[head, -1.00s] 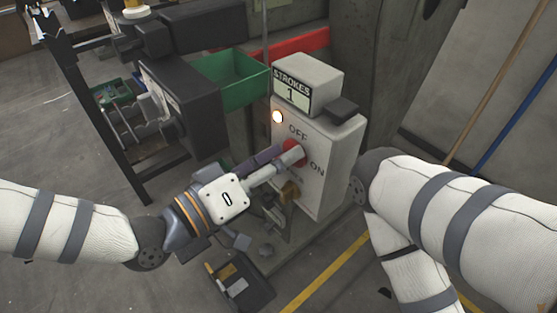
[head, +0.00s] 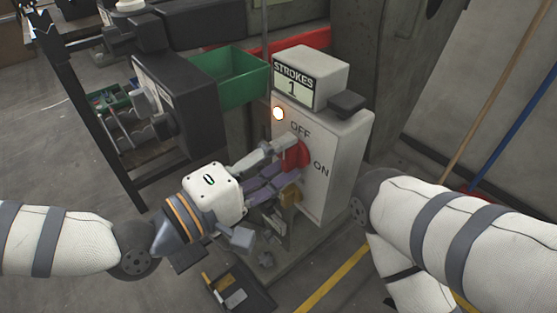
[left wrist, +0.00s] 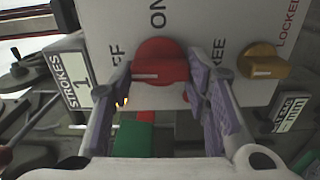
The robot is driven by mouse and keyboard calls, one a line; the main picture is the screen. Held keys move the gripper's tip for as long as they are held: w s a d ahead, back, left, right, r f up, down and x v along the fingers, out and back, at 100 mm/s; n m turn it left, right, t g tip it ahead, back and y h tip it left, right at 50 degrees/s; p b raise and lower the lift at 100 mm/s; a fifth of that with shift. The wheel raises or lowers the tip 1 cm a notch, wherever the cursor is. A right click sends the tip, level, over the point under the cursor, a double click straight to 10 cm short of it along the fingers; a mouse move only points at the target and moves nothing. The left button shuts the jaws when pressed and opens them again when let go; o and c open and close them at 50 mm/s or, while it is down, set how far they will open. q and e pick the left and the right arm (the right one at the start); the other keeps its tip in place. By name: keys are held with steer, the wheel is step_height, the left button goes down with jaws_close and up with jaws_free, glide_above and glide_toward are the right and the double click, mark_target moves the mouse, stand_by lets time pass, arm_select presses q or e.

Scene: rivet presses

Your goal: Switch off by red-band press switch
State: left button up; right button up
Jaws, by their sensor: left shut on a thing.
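The press switch box (head: 335,165) is a pale box with OFF and ON lettering. Its red switch knob (head: 301,154) also shows large in the left wrist view (left wrist: 160,58), with a short white mark on its left half, on the side of the partly hidden OFF lettering. My left gripper (head: 289,158) is shut on the red knob, one finger on each side. The STROKES counter (head: 297,87) on top reads 1. My right gripper is outside the view; only my right arm shows.
A yellow knob (left wrist: 262,62) sits beside the red one, close to a finger. A green bin (head: 232,80) and a dark machine (head: 178,100) stand to the left. A dark tray (head: 240,288) lies below my left gripper. A red band (head: 312,40) runs behind the box.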

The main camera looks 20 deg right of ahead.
arm_select(q)
steer(key=shift+n, duration=0.3)
stand_by(0.4)
steer(key=o, duration=1.2)
steer(key=shift+c, duration=0.2)
steer(key=v, duration=1.2)
